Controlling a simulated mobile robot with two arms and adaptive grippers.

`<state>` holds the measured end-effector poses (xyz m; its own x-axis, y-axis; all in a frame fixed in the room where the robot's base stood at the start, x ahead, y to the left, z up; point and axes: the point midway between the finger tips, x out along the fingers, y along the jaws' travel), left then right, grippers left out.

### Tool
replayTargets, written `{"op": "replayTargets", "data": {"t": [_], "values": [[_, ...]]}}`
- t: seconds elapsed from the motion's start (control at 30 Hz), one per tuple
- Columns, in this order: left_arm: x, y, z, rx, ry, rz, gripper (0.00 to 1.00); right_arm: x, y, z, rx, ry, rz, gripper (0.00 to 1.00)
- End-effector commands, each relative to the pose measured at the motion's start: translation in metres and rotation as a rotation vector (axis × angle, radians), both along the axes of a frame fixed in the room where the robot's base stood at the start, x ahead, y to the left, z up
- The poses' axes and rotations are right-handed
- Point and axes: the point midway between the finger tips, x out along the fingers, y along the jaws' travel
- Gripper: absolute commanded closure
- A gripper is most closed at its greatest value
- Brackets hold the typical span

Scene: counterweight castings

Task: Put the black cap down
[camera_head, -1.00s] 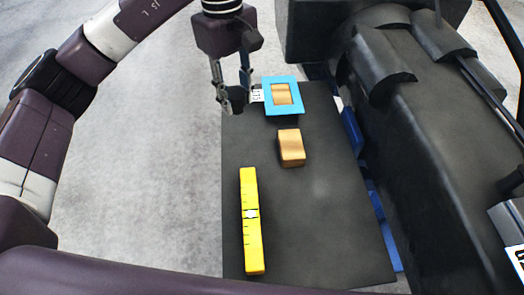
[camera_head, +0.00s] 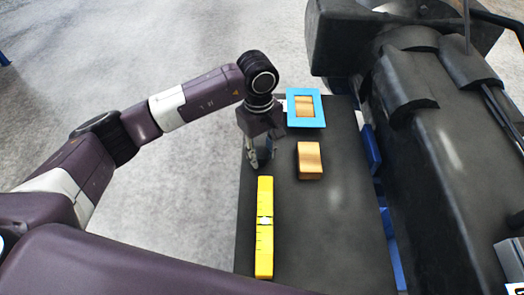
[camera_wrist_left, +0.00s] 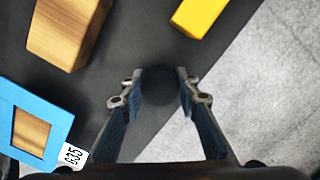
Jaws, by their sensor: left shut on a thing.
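My left gripper (camera_head: 260,160) is over the left edge of the dark tabletop (camera_head: 340,225), left of a wooden block. In the left wrist view its two fingertips (camera_wrist_left: 160,84) close on the black cap (camera_wrist_left: 160,88), a dark round shape hard to tell from the dark surface behind it. In the head view the cap is mostly lost against the gripper and the table. I cannot tell whether the cap touches the tabletop. My right gripper is not in view.
The wooden block (camera_head: 309,160) lies right of the gripper. A blue square frame (camera_head: 305,122) around a wooden piece lies at the far end. A yellow spirit level (camera_head: 265,240) lies nearer. Dark machinery (camera_head: 440,180) stands along the right. The tabletop's right part is clear.

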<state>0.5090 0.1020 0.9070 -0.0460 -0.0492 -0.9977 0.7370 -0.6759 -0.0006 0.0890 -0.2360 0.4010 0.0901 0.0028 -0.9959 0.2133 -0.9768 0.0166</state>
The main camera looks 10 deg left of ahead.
Motion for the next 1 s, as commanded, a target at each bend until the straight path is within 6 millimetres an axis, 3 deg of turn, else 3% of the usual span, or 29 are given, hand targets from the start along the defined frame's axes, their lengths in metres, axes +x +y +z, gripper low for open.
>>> {"op": "replayTargets", "data": {"t": [0.37,0.4,0.53,0.83,1.0], "values": [[0.001,0.0,-0.005,0.0,-0.001,-0.001,0.91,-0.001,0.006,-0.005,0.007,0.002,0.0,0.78],[0.001,0.0,-0.004,0.0,-0.001,-0.001,0.68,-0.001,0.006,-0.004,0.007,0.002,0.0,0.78],[0.0,0.0,-0.003,0.0,-0.001,0.0,0.54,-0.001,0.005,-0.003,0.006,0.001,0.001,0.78],[0.0,0.0,-0.002,0.0,-0.001,0.0,0.54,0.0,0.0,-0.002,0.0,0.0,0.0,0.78],[0.003,0.001,0.011,0.0,-0.007,-0.001,0.54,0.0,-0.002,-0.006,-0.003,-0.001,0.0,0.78]]}}
